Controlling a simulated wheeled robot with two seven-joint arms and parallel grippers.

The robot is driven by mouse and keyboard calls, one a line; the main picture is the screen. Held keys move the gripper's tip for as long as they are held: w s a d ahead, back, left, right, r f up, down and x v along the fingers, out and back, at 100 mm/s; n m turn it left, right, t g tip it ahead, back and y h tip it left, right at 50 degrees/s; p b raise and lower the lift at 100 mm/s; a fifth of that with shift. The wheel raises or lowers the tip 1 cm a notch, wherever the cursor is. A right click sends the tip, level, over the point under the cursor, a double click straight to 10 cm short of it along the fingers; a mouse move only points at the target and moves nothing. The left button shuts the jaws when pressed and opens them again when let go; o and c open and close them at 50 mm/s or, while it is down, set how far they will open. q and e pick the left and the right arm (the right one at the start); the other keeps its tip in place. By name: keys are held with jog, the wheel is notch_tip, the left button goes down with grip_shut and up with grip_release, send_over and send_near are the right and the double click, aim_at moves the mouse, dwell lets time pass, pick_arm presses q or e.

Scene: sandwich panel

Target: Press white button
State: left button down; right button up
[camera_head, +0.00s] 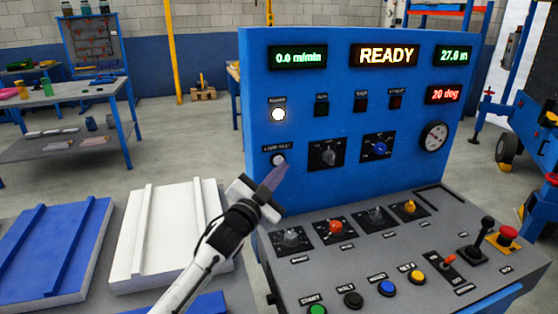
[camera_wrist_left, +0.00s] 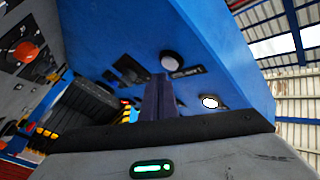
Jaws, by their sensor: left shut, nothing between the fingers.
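The white button (camera_head: 278,160) is on the upright blue panel (camera_head: 350,185), at its lower left, below a lit white lamp (camera_head: 278,114). My left gripper (camera_head: 273,178) is shut and empty, with its fingers pointing toward the panel just below and beside the button. In the left wrist view the closed fingers (camera_wrist_left: 159,95) point up near the white button (camera_wrist_left: 172,61), and the lit lamp (camera_wrist_left: 210,102) is to the right. I cannot tell whether the fingertips touch the panel. My right gripper is not in view.
A grey sloped console (camera_head: 375,260) with knobs, coloured buttons and a joystick stands in front of the panel. A white slab (camera_head: 165,230) and a blue slab (camera_head: 50,250) lie at the left. A workbench (camera_head: 70,95) is farther back left.

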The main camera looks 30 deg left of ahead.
pick_arm(q)
jog(key=shift+s+d+p, duration=0.75)
jog(key=shift+s+d, duration=0.95)
jog(key=shift+d, duration=0.15)
